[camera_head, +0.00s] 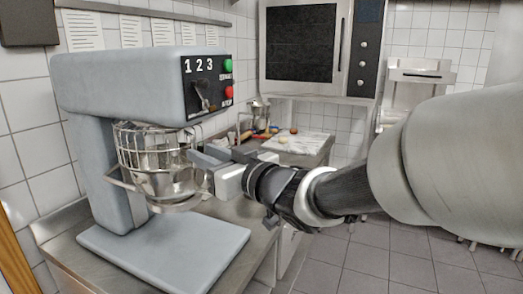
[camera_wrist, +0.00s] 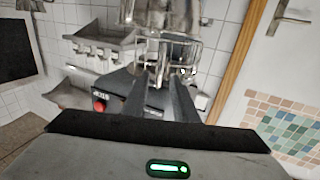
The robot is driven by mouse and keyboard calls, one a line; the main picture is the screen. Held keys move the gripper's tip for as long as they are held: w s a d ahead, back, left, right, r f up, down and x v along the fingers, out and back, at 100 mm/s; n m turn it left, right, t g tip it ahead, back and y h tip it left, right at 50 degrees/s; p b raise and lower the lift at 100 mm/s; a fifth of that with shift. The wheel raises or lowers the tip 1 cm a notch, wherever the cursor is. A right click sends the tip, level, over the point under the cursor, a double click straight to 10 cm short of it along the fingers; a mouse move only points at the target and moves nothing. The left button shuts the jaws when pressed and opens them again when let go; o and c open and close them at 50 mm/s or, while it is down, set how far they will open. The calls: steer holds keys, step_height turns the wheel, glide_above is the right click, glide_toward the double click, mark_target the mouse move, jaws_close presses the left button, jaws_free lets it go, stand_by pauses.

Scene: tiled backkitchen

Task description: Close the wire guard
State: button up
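The wire guard (camera_head: 133,146) is a shiny metal cage on the grey mixer (camera_head: 128,85). In the head view its bars show mostly on the left of the space above the steel bowl (camera_head: 165,180), under the mixer head. In the wrist view thin wires (camera_wrist: 193,52) show just beyond my fingertips. My gripper (camera_head: 198,157) is at the right side of the bowl and guard, level with the rim. In the wrist view my gripper (camera_wrist: 159,84) has its two dark fingers apart, with a gap between them.
The mixer's flat base (camera_head: 165,250) stands on a steel counter. The red stop button (camera_head: 229,92) and green button (camera_head: 228,66) are on its front. A worktop (camera_head: 300,143) with small food items is behind my gripper. An oven (camera_head: 303,45) hangs at the back. Tiled floor is open at the right.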

steer(key=shift+x, duration=1.65)
steer(key=shift+d, duration=0.1)
jaws_close()
